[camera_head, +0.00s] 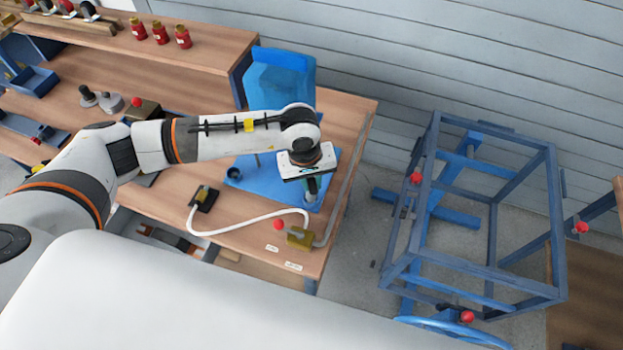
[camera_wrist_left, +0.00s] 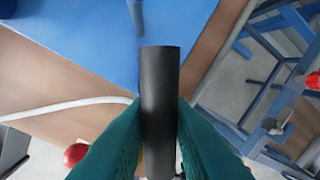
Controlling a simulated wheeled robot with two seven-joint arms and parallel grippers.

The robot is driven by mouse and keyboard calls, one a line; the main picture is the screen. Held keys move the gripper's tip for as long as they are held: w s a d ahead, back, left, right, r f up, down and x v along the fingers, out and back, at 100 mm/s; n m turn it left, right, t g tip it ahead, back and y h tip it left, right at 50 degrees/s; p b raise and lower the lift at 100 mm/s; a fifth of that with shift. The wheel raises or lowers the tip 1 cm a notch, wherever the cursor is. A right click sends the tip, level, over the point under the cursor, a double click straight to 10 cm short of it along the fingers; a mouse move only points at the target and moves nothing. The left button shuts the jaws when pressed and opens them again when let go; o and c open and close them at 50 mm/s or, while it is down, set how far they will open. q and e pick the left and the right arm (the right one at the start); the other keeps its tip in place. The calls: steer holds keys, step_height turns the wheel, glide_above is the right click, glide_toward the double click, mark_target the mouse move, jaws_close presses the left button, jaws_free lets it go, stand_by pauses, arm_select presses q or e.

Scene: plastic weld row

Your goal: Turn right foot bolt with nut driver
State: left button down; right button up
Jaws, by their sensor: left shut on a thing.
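My left gripper (camera_head: 312,188) points down over the front right corner of the blue base plate (camera_head: 243,178) of the upright blue machine (camera_head: 280,85). In the left wrist view its teal fingers (camera_wrist_left: 162,140) are shut on a black cylinder, which looks like the handle of the nut driver (camera_wrist_left: 160,85). The blue plate (camera_wrist_left: 75,40) lies below it. The tool's lower end and the right foot bolt cannot be made out, so I cannot tell whether they touch. My right gripper is not in view.
A white hose (camera_head: 245,229) curves across the table (camera_head: 170,205) to a brass block with a red knob (camera_head: 279,225), close to my gripper. A grey pipe (camera_head: 350,180) follows the table's right edge. A blue frame (camera_head: 490,285) stands on the floor at right.

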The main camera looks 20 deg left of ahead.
arm_select(q)
steer(key=shift+b, duration=0.4)
stand_by(0.4)
steer(key=shift+f, duration=0.1)
steer(key=shift+f+b, duration=0.35)
steer(key=shift+b, duration=0.4)
steer(key=shift+b, duration=0.4)
stand_by(0.7)
steer(key=shift+f+b, duration=0.5)
steer(key=shift+b, duration=0.3)
stand_by(0.8)
stand_by(0.3)
